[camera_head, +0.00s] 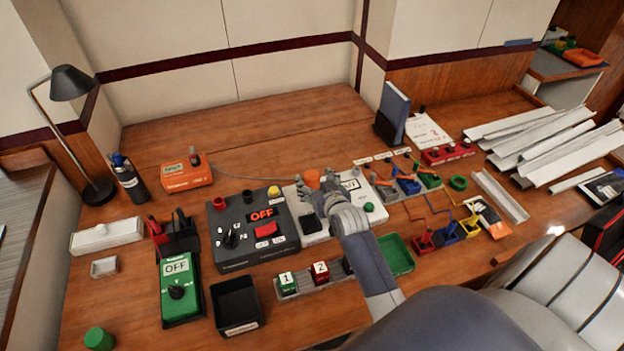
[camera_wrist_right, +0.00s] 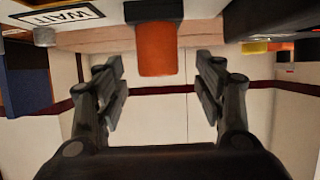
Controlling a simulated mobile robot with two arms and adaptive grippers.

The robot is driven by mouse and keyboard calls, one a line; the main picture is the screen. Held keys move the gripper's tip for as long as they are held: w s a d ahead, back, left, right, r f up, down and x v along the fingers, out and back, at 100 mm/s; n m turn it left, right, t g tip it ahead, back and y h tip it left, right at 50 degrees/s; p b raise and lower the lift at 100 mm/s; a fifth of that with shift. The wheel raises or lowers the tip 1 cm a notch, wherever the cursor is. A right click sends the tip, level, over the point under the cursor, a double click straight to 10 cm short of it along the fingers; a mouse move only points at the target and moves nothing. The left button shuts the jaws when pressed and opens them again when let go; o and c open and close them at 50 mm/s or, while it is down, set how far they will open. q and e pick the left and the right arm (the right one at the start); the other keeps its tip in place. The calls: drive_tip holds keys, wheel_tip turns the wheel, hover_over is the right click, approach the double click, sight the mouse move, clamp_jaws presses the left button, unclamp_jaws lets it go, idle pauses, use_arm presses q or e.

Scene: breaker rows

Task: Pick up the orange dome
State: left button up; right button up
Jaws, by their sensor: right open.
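The orange dome (camera_head: 312,178) stands on the white panel (camera_head: 311,238) near the middle of the table. In the right wrist view, which looks upside down, the orange dome (camera_wrist_right: 157,50) shows with a dark collar (camera_wrist_right: 153,11) at its base. My right gripper (camera_head: 317,187) is at the dome, and its arm partly covers the white panel. In the wrist view my right gripper (camera_wrist_right: 160,72) is open, with one finger on each side of the dome and visible gaps. It does not hold the dome. My left gripper is not in view.
A dark grey panel (camera_head: 226,254) with a red OFF display stands left of the white panel. Small colored breakers (camera_head: 409,185) stand to the right. A green tray (camera_head: 397,255) and numbered blocks (camera_head: 320,272) lie in front. The table behind is mostly clear.

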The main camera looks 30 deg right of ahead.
sight(314, 179)
drive_tip(key=shift+x, duration=1.2)
drive_tip(key=shift+w+d+f, duration=0.15)
drive_tip(key=shift+w+d, duration=0.05)
drive_tip(key=shift+w, duration=0.2)
drive_tip(key=shift+c, duration=0.3)
drive_tip(key=c, duration=0.9)
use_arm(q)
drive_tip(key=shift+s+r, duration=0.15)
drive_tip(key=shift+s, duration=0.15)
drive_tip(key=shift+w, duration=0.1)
